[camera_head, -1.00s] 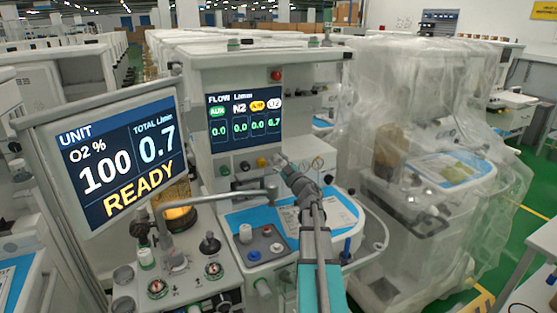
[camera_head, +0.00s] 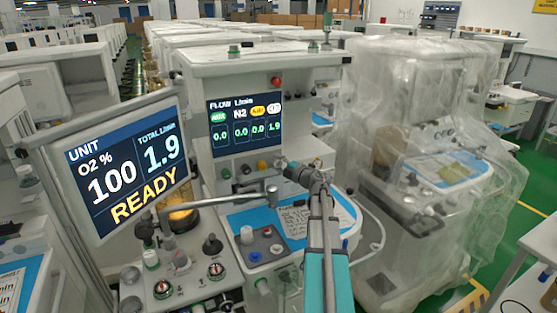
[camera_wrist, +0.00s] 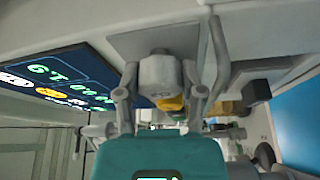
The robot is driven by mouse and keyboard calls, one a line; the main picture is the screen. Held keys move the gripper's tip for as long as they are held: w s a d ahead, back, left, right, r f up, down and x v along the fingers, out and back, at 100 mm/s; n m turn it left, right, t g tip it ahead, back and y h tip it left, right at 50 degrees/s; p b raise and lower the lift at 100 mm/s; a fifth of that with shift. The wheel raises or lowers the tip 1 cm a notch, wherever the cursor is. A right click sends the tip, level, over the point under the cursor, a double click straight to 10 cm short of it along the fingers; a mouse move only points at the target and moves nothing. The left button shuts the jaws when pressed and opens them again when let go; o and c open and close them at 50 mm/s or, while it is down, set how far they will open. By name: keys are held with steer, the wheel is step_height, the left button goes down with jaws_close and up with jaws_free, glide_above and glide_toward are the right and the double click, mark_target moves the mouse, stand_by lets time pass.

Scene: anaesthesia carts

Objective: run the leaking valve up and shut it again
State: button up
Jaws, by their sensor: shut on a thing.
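The flow display (camera_head: 243,122) on the machine front reads 1.9 in its rightmost, white-labelled column and 0.0 in the others. Below it is a row with a green knob (camera_head: 225,172), a dark knob (camera_head: 245,168) and a yellow knob (camera_head: 262,163). My gripper (camera_head: 287,167) is at the right end of this row. In the wrist view, its fingers (camera_wrist: 160,92) are shut on a pale grey valve knob (camera_wrist: 158,68), one on each side. The yellow knob shows just behind it. The unit screen (camera_head: 128,165) reads O2 100 %, total 1.9 L/min, READY.
A metal swing arm (camera_head: 235,198) crosses left of my gripper above the blue worktop (camera_head: 262,218). A clipped paper sheet (camera_head: 300,218) lies below my wrist. A plastic-wrapped cart (camera_head: 425,130) stands close on the right. Green floor shows beyond it.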

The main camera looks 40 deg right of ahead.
steer(key=shift+n+g+p, duration=0.3)
steer(key=shift+n, duration=0.3)
steer(key=o, duration=0.9)
steer(key=shift+s, duration=0.2)
steer(key=s, duration=0.4)
steer(key=s+d, duration=0.1)
steer(key=s, duration=0.2)
steer(key=s+d, duration=0.1)
steer(key=s, duration=0.3)
steer(key=shift+s, duration=0.3)
steer(key=shift+a, duration=0.1)
